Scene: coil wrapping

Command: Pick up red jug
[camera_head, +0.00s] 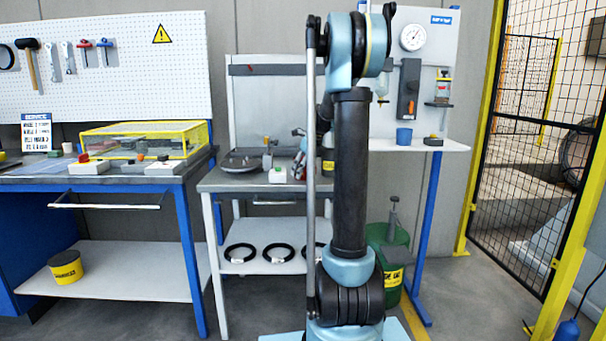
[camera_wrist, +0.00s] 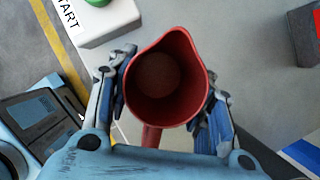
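The red jug (camera_wrist: 165,82) fills the middle of the wrist view, seen from above into its empty inside. Its spout points to the upper right and its handle (camera_wrist: 152,136) comes back toward my palm. My gripper (camera_wrist: 170,85) has one blue-padded finger on each side of the jug, with no clear gap at either side. The rim hides the inner finger faces, so I cannot tell if they press on it or if it is lifted.
A white box with a green START button (camera_wrist: 97,14) stands close to the left finger; it also shows on the grey workbench (camera_head: 230,184) in the head view. A dark block with red (camera_wrist: 304,36) lies to the right. A blue cup (camera_head: 404,137) stands on the right shelf.

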